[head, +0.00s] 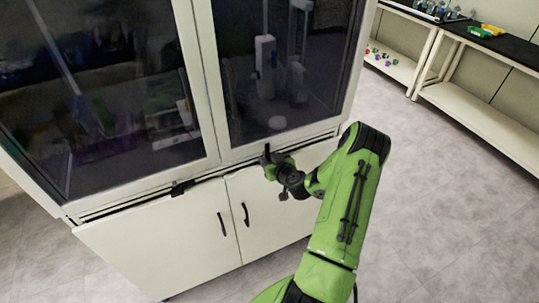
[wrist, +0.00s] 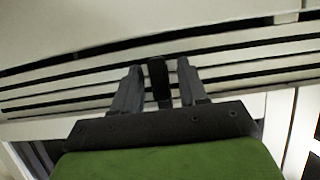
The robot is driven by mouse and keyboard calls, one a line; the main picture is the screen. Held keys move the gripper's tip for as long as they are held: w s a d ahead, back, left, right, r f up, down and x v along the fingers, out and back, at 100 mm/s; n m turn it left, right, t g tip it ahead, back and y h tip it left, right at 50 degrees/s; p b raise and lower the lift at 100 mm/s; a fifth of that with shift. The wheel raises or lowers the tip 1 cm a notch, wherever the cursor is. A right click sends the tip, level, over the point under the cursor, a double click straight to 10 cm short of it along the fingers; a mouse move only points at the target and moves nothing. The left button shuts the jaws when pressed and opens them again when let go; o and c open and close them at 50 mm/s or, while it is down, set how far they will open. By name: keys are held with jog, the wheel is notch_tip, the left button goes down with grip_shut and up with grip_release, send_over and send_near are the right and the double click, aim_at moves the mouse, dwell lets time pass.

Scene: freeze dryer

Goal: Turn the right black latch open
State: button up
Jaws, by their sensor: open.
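The right black latch (wrist: 158,82) shows in the wrist view as a dark upright bar between the two grey fingers of my gripper (wrist: 160,85). The fingers are open, one on each side of it, with a narrow gap visible on both sides. In the head view my gripper (head: 272,162) is at the ledge below the right glass door. The latch is hard to tell from the fingers there. How far the latch reaches between the fingers is unclear.
A second black latch (head: 180,188) sits on the ledge to the left. White lower cupboard doors (head: 165,245) with black handles are below, glass doors (head: 100,90) above. Slotted vents (wrist: 60,98) run behind the gripper. Floor (head: 440,220) to the right is clear, up to a bench (head: 490,115).

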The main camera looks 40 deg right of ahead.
grip_shut()
jog(key=shift+f+b, duration=0.1)
jog(key=shift+b, duration=0.3)
jog(key=m+y+b, duration=0.1)
jog(key=m+b, duration=0.1)
jog(key=b, duration=0.1)
jog(key=shift+d+f+t, duration=0.1)
jog(key=shift+f+t, duration=0.05)
jog(key=shift+t, duration=0.15)
jog(key=m+t+y+b, duration=0.1)
jog(key=m+y+b, duration=0.1)
jog(key=m+b, duration=0.1)
jog(key=shift+d+m+b, duration=0.1)
jog(key=shift+m+b, duration=0.3)
jog(key=shift+b, duration=0.45)
jog(key=m+t+y+b, duration=0.1)
jog(key=m+b, duration=0.1)
jog(key=m, duration=0.1)
jog(key=shift+s+t+y, duration=0.1)
jog(key=shift+t+y, duration=0.3)
jog(key=m+t+b, duration=0.1)
jog(key=m, duration=0.1)
jog(key=m+b, duration=0.1)
jog(key=m, duration=0.1)
jog(key=shift+m+t+y, duration=0.3)
jog(key=shift+t, duration=0.1)
